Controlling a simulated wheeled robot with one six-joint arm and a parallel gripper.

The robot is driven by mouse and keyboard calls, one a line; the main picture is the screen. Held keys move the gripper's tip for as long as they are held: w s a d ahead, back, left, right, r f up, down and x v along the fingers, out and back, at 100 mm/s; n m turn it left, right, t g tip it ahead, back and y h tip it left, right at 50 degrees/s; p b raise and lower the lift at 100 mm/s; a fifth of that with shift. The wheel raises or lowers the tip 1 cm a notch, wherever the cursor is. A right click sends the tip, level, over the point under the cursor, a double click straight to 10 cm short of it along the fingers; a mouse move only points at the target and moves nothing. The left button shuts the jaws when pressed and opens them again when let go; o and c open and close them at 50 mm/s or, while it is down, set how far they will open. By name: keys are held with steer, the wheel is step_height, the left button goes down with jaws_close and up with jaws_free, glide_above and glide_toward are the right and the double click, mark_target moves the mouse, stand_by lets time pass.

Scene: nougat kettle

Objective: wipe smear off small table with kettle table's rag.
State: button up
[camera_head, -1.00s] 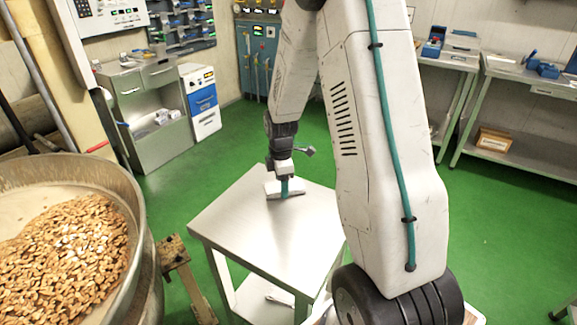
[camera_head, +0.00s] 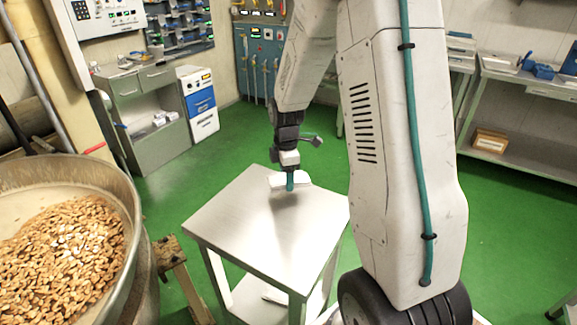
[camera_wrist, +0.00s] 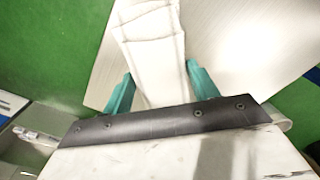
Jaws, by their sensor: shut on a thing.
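The small table (camera_head: 240,235) is a metal table with a bare, shiny top, in the middle of the head view. I cannot make out a smear on it. My gripper (camera_head: 290,184) is over the table's far part, with its teal fingers shut on a white rag (camera_head: 304,181). A dark shadow lies on the top below it, so the rag looks a little above the surface. In the wrist view the folded rag (camera_wrist: 150,50) sticks out between the fingers, with the pale tabletop (camera_wrist: 240,45) behind it.
A large kettle (camera_head: 135,225) full of nuts stands at the left, close to the small table. A pale item (camera_head: 272,296) lies on the table's lower shelf. A grey cabinet (camera_head: 130,105) stands at the back left, a workbench (camera_head: 520,88) at the right. Green floor is free behind the table.

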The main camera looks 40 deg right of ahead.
steer(key=shift+r, duration=1.65)
